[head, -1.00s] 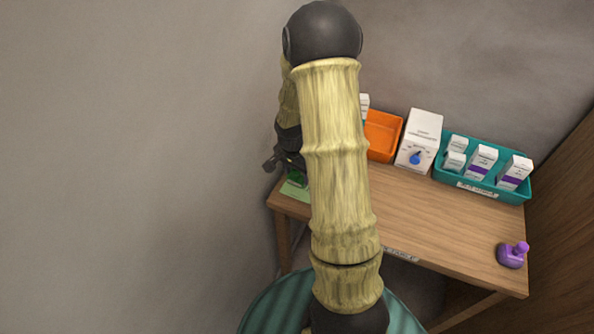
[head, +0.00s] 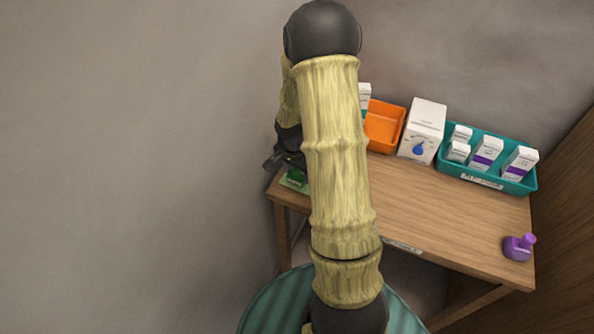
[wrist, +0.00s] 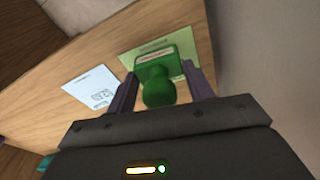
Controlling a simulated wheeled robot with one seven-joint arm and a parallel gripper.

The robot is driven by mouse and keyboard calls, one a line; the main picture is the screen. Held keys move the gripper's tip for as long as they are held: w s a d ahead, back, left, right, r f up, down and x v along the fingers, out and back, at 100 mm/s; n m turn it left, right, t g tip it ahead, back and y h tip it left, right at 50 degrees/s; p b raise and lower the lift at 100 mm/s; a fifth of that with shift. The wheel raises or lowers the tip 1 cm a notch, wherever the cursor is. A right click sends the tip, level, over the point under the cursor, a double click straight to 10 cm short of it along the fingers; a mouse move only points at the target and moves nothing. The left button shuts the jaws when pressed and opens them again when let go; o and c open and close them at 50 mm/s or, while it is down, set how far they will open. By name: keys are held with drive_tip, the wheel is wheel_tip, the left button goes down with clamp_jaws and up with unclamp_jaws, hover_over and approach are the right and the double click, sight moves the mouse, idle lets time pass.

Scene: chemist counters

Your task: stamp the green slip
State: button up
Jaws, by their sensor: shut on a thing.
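My gripper (wrist: 161,84) is shut on the green stamp (wrist: 158,87), with one finger on each side of its rounded handle. The stamp's base covers the middle of the green slip (wrist: 134,58) in the wrist view. I cannot tell whether the base touches the slip or hangs just above it. In the head view the green stamp (head: 297,175) and the green slip (head: 293,185) show at the table's left end, partly hidden by my arm.
A pale blue slip (wrist: 88,88) lies beside the green one. A purple stamp (head: 518,248) stands at the table's right front. An orange tray (head: 398,113), a white box (head: 425,117) and a teal tray (head: 527,188) with several cartons line the back. A wall borders the left.

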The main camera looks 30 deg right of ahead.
drive_tip(key=shift+f+b, duration=0.45)
drive_tip(key=shift+f, duration=0.1)
idle(1.4)
drive_tip(key=shift+s, duration=0.1)
idle(0.4)
drive_tip(key=shift+r, duration=0.1)
drive_tip(key=shift+r+p, duration=2.75)
drive_tip(key=shift+r, duration=0.65)
